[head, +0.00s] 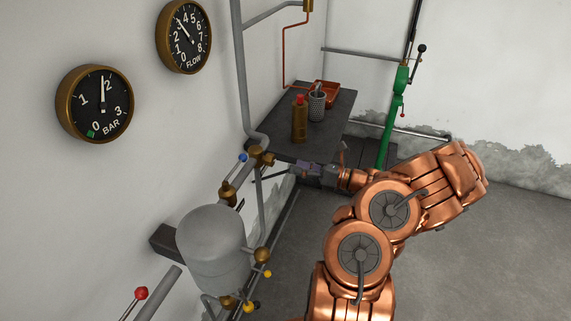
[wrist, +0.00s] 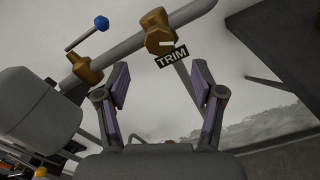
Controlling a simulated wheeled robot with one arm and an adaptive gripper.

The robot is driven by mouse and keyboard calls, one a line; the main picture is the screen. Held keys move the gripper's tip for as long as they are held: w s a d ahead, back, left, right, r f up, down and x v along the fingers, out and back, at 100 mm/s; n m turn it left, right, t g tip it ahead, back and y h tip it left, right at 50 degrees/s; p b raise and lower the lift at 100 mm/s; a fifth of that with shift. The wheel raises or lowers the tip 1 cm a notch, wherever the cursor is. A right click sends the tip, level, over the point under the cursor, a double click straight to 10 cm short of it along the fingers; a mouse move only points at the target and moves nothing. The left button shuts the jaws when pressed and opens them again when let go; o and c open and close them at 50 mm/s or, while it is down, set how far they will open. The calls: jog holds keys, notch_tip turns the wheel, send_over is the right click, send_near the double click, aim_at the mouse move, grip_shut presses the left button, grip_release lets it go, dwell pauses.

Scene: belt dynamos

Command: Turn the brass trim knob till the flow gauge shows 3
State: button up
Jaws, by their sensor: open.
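The brass trim knob (wrist: 158,38) shows at the top middle of the wrist view, with a pale line on its face and a black TRIM label (wrist: 172,57) just below it. In the head view the knob (head: 261,157) sits on the grey pipe by the wall. My gripper (wrist: 161,76) is open and empty; the knob lies beyond its fingertips, apart from them. In the head view my gripper (head: 304,167) is to the right of the knob. The flow gauge (head: 184,37) hangs on the wall; its needle points up and left, near 3, too small to read exactly.
A bar gauge (head: 95,103) reads just under 2. A blue-tipped lever (wrist: 87,33) on a brass valve stands left of the knob, above a grey tank (head: 212,240). A dark bench (head: 335,125) with a bottle (head: 299,120) and a cup (head: 317,105) is behind my gripper.

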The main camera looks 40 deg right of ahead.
jog(key=shift+v, duration=1.6)
jog(key=shift+s, duration=0.1)
